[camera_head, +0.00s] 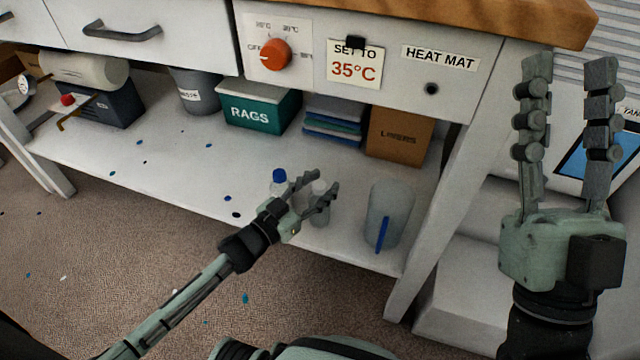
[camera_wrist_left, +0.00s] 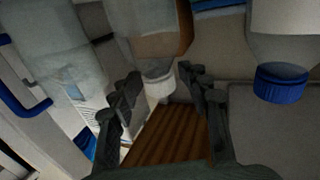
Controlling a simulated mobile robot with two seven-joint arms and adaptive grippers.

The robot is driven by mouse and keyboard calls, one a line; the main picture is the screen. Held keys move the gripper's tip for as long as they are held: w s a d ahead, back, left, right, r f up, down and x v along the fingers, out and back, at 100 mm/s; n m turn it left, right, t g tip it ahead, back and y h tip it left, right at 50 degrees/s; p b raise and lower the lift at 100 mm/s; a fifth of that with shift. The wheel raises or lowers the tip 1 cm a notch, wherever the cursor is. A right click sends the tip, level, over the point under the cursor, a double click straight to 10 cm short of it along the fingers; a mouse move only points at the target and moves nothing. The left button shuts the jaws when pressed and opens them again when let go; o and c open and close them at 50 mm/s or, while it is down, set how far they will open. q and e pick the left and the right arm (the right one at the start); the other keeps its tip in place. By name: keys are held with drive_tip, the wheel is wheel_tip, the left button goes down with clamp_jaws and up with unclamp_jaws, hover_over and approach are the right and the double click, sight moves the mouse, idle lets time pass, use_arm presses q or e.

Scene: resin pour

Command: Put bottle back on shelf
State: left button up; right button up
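On the white lower shelf (camera_head: 170,165), a clear bottle with a blue cap (camera_head: 279,178) stands behind my left gripper. A second clear bottle with a pale cap (camera_head: 320,212) stands to its right, partly hidden by the gripper's fingers. My left gripper (camera_head: 325,188) is open at this pale-capped bottle. In the left wrist view, which looks upside down, the pale cap (camera_wrist_left: 158,88) appears between the spread fingertips (camera_wrist_left: 160,75), with gaps visible, and the blue cap (camera_wrist_left: 280,84) is off to the right. My right gripper (camera_head: 568,75) is open, raised and empty at the right.
A translucent jug with a blue handle (camera_head: 390,212) stands right of the bottles. Behind are a RAGS box (camera_head: 258,108), folded cloths (camera_head: 333,120) and a cardboard box (camera_head: 398,132). The drawer front with the heat mat dial (camera_head: 276,54) overhangs the shelf. The shelf's left-middle is mostly clear.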

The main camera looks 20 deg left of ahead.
use_arm(q)
drive_tip(key=shift+r, duration=0.15)
drive_tip(key=shift+s+a, duration=0.15)
drive_tip(key=shift+s, duration=0.1)
drive_tip(key=p+v, duration=0.1)
drive_tip(key=v, duration=1)
drive_tip(key=shift+s+p, duration=0.2)
drive_tip(key=shift+p, duration=0.2)
use_arm(e)
drive_tip(key=f+g, duration=0.1)
drive_tip(key=w+a+f+g, duration=0.1)
drive_tip(key=w+f+g, duration=0.1)
drive_tip(key=shift+w+a+h, duration=0.2)
drive_tip(key=shift+a+h, duration=0.1)
use_arm(q)
drive_tip(key=shift+a, duration=0.15)
drive_tip(key=shift+s, duration=0.1)
use_arm(e)
drive_tip(key=shift+s, duration=0.1)
